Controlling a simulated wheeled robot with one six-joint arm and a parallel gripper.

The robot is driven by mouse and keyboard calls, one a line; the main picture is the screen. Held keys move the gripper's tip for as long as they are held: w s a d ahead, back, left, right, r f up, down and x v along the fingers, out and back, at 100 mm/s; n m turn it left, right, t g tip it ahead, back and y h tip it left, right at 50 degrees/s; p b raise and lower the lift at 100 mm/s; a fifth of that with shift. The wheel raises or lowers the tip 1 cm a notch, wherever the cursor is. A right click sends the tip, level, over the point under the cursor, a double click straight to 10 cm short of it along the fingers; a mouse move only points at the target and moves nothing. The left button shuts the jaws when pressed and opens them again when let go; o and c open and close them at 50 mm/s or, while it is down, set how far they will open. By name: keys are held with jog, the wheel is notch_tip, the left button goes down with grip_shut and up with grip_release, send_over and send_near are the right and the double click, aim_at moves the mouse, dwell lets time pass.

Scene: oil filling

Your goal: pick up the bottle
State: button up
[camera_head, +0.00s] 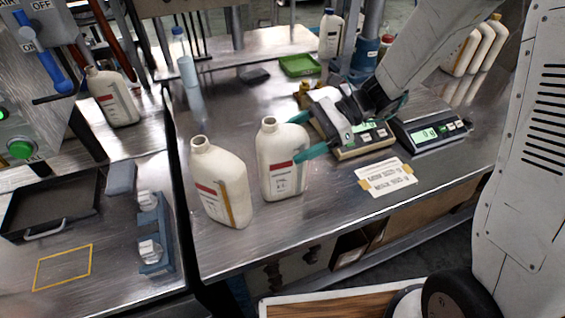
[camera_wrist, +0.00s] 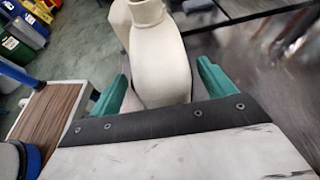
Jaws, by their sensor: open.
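Two white, open-necked bottles with red-and-white labels stand upright on the metal table. The right bottle (camera_head: 283,165) is nearest my gripper (camera_head: 303,136); the left bottle (camera_head: 221,187) stands beside it. My gripper is open, its teal fingers reaching in from the right on either side of the right bottle. In the wrist view, that bottle (camera_wrist: 160,60) stands between the spread fingers (camera_wrist: 162,85), with its neck at the top edge. The left bottle (camera_wrist: 118,22) is partly hidden behind it. I cannot tell whether either finger touches the bottle.
Two scales (camera_head: 430,130) with lit displays and a paper label (camera_head: 386,177) lie to the right. A green tray (camera_head: 299,65) and more bottles (camera_head: 330,35) are at the back. Another bottle (camera_head: 113,97) stands on the left bench. The table in front of both bottles is clear.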

aim_at(286, 144)
jog(key=shift+x, duration=1.55)
jog(key=shift+w, duration=0.15)
jog(key=c, duration=1.3)
